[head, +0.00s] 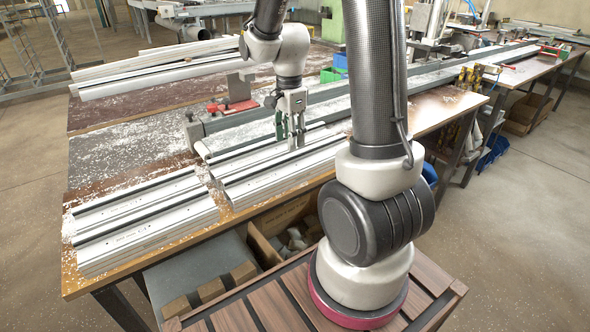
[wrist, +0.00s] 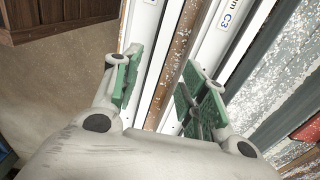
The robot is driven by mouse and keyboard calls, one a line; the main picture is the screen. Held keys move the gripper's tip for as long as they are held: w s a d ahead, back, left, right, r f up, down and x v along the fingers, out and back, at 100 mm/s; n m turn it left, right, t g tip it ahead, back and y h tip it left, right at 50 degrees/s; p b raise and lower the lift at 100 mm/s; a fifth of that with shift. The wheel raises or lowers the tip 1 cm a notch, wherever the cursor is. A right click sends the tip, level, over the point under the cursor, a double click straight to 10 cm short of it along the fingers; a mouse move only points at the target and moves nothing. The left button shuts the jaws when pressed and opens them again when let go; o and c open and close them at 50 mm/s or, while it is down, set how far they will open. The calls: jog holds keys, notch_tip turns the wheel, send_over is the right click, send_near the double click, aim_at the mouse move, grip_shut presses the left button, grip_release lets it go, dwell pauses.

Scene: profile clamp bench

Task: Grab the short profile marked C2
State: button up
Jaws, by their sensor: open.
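My gripper (head: 289,136) is open and empty, pointing down over the right-hand group of white profiles (head: 270,177). In the wrist view the green-padded fingers (wrist: 167,88) stand on either side of a white profile (wrist: 154,62) with a dark lengthwise line. Its label is cut off at the top edge, so I cannot read it. To its right, past a brown speckled strip, lies a white profile marked C3 (wrist: 217,42), partly hidden by the right finger. I cannot read a C2 mark in either view. Whether the fingers touch a profile, I cannot tell.
Another group of white profiles (head: 143,218) lies left of the gripper on the bench. Long profiles (head: 160,70) rest raised at the back left. A red clamp (head: 232,106) and a long grey rail (head: 330,97) lie behind the gripper. Cardboard boxes stand below the front edge.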

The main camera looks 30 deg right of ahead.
aim_at(291, 154)
notch_tip(291, 154, down, 6)
jog(key=shift+r, duration=0.25)
grip_shut()
